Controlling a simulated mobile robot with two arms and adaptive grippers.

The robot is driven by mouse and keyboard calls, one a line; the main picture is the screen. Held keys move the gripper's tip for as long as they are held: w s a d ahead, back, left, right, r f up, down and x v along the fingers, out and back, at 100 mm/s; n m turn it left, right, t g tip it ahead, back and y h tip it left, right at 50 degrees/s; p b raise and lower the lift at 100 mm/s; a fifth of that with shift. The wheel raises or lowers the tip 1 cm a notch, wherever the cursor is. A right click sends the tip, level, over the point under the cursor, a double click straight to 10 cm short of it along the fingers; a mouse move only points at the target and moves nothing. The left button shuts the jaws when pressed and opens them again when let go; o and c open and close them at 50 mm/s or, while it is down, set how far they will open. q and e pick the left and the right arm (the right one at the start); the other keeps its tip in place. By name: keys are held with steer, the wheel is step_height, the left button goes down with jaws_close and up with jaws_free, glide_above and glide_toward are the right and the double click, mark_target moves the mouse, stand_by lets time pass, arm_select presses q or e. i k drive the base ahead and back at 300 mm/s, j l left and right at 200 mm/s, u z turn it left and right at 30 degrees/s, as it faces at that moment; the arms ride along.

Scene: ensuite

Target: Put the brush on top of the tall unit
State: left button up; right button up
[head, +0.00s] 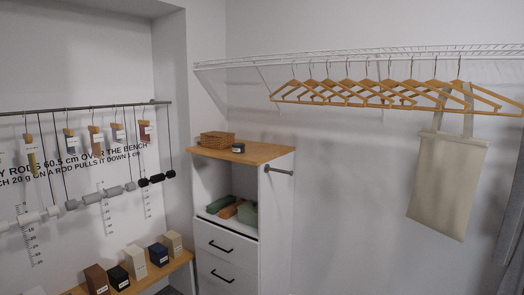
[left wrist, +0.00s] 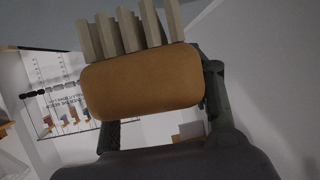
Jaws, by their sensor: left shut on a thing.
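The brush (left wrist: 142,84) fills the middle of the left wrist view. It has an orange-brown rounded back and several thick pale bristle tufts pointing up in the picture. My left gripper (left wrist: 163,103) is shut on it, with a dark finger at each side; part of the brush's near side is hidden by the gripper. The tall unit (head: 262,153) stands in the middle of the head view, white with a wooden top, an open shelf and drawers. Neither gripper nor the brush shows in the head view.
On the unit's top are a wicker basket (head: 216,139) and a small dark box (head: 238,148); its right part is clear. A wire shelf (head: 360,53) with several hangers and a hanging cream bag (head: 447,185) is right. Blocks stand on a bench (head: 180,263) at left.

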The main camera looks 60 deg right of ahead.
mark_target(258, 155)
steer(key=i+l+z, duration=0.2)
steer(key=l, duration=0.2)
steer(key=i+l+z, duration=0.2)
steer(key=l, duration=0.25)
steer(key=i+l+z, duration=0.25)
steer(key=l, duration=0.15)
steer(key=i+l+z, duration=0.2)
steer(key=l, duration=0.15)
steer(key=i+l, duration=0.6)
steer(key=l, duration=0.2)
steer(key=i+l+z, duration=0.1)
steer(key=i+l, duration=0.5)
steer(key=l, duration=0.15)
